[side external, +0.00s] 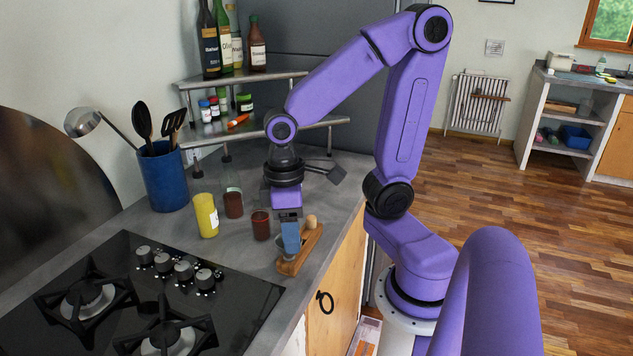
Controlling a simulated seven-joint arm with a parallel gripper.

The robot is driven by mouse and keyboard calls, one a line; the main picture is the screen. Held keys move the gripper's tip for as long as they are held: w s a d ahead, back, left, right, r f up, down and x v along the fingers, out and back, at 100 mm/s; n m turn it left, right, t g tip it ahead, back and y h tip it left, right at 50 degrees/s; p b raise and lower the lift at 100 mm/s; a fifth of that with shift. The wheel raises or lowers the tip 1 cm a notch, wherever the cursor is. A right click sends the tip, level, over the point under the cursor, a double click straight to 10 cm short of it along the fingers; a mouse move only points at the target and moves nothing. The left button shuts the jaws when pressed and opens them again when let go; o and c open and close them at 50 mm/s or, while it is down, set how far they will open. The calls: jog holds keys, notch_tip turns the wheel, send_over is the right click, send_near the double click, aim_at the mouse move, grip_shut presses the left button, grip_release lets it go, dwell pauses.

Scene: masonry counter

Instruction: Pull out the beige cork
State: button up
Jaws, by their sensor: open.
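The beige cork (311,221) stands at the far right end of a small wooden holder (290,266) on the counter near its front edge. A blue piece (291,238) stands upright at the nearer part of the same holder. My gripper (289,217) points down right above the blue piece, just left of the cork, and is open. Its fingertips are small and partly merge with the blue piece, so I cannot tell whether they touch it. The cork is not between the fingers. Its lower part is hidden in or behind the holder.
Two dark red-brown jars (261,225) (233,205) and a yellow jar (207,215) stand left of the gripper. A blue utensil pot (163,178) and a shelf (235,128) with bottles are behind. The black hob (150,300) lies in front left.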

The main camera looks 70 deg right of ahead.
jog(key=w+d+m, duration=0.4)
jog(key=m, duration=0.1)
jog(key=shift+w+d+f, duration=0.1)
jog(key=shift+w+f, duration=0.05)
jog(key=shift+w, duration=0.2)
jog(key=w+d+m+y, duration=0.2)
jog(key=w+d+m, duration=0.1)
jog(key=d+m, duration=0.35)
jog(key=m+y, duration=0.2)
jog(key=m, duration=1)
send_near(312, 217)
jog(key=shift+t, duration=0.4)
jog(key=shift+s+x, duration=0.15)
jog(key=shift+x, duration=2.2)
jog(key=shift+s+x, duration=0.2)
jog(key=shift+x, duration=2.15)
